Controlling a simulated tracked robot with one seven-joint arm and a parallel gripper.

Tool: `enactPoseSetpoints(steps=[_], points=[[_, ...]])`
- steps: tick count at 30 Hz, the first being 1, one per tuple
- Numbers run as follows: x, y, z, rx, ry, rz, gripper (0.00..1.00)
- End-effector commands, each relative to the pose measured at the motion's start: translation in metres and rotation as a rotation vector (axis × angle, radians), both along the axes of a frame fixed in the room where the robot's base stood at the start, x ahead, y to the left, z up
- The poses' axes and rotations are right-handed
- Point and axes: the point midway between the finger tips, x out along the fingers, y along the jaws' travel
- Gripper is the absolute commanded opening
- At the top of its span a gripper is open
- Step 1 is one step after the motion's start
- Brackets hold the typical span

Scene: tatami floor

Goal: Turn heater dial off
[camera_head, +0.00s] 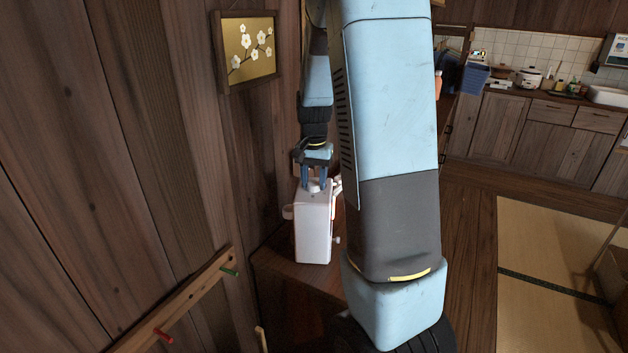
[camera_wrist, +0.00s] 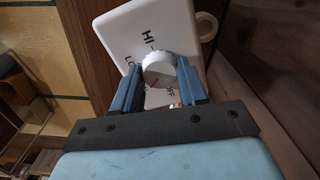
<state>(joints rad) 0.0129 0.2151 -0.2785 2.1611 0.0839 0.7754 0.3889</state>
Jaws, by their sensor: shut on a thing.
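The heater is a white box (camera_head: 313,232) standing on a dark wooden cabinet, left of my big arm link in the head view. Its white top panel (camera_wrist: 138,30) fills the upper middle of the wrist view, with "HI" and part of "LO" readable. The round white dial (camera_wrist: 158,70) sits on this panel. My gripper (camera_wrist: 160,88) points down at the top of the heater, with its blue fingers shut on either side of the dial. In the head view my gripper (camera_head: 315,183) is at the heater's top. The lettering below the dial is partly hidden, so I cannot tell the setting.
The wooden cabinet (camera_head: 290,272) stands against the plank wall. A framed blossom picture (camera_head: 248,50) hangs above left. A peg rail (camera_head: 185,300) is at lower left. A kitchen counter (camera_head: 545,97) is at the back right. Tatami floor (camera_head: 545,240) lies open at the right.

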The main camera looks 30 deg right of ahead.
Motion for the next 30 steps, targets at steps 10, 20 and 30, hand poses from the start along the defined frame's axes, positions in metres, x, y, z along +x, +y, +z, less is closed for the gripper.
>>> enactPoseSetpoints(steps=[10,20,30], points=[[0.0004,-0.0006,0.0007,0.0,-0.002,0.328,0.12],[0.0004,-0.0004,0.0007,0.0,-0.002,0.631,0.12],[0.0005,-0.0002,0.0007,-0.001,-0.002,0.859,0.12]])
